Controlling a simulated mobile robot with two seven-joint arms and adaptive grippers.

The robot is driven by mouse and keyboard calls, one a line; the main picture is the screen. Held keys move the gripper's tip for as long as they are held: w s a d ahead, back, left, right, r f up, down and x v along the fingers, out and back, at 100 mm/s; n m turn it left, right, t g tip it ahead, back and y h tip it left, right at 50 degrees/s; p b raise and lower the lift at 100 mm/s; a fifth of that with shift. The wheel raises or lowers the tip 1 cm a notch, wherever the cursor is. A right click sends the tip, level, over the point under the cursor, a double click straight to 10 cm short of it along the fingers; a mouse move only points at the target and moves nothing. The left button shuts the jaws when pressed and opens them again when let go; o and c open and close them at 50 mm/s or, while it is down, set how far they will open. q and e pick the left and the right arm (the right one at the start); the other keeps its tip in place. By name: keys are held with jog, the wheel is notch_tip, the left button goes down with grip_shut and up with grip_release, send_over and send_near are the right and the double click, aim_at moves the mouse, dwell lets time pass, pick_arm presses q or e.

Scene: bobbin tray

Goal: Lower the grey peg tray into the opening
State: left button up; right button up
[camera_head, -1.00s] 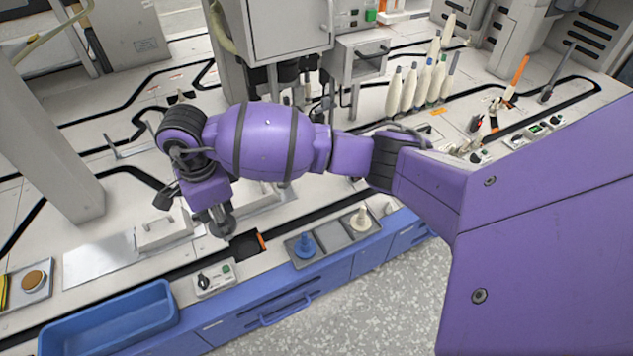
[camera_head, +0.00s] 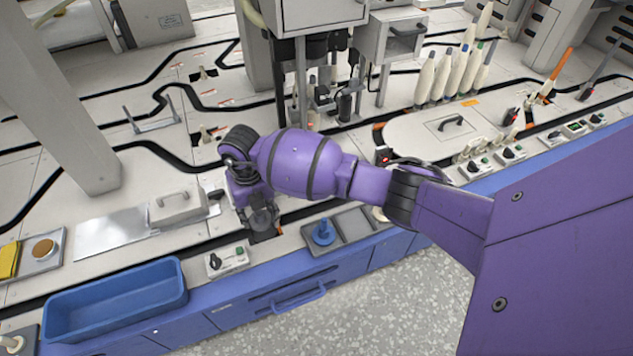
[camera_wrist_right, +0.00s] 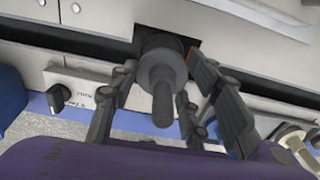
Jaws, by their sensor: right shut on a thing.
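The grey peg tray (camera_wrist_right: 162,72), a dark grey round piece with a short peg, sits between the fingers of my right gripper (camera_wrist_right: 165,68) in the right wrist view. The gripper is shut on it. The dark square opening (camera_wrist_right: 150,20) shows behind the tray, which covers part of it. In the head view my right gripper (camera_head: 262,216) hangs over the opening (camera_head: 264,236) at the counter's front, hiding most of it. I cannot tell the height of the tray above the opening. My left gripper is not in view.
A rack (camera_head: 352,227) with a blue peg tray (camera_head: 324,232) stands right of the opening. A switch box (camera_head: 227,260) is to the left, and a blue bin (camera_head: 115,300) is further left.

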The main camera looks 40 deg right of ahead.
aim_at(260, 223)
notch_tip(260, 223, down, 4)
jog(key=shift+r+b, duration=0.15)
jog(key=shift+b, duration=1.1)
jog(key=shift+f+b, duration=0.55)
jog(key=shift+f, duration=0.15)
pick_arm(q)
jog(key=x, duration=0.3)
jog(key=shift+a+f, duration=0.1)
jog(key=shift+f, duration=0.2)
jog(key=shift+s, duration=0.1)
pick_arm(e)
jog(key=shift+r, duration=0.1)
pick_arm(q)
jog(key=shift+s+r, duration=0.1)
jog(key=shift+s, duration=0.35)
pick_arm(e)
jog(key=shift+w, duration=0.1)
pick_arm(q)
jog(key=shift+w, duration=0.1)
pick_arm(e)
jog(key=shift+a, duration=0.1)
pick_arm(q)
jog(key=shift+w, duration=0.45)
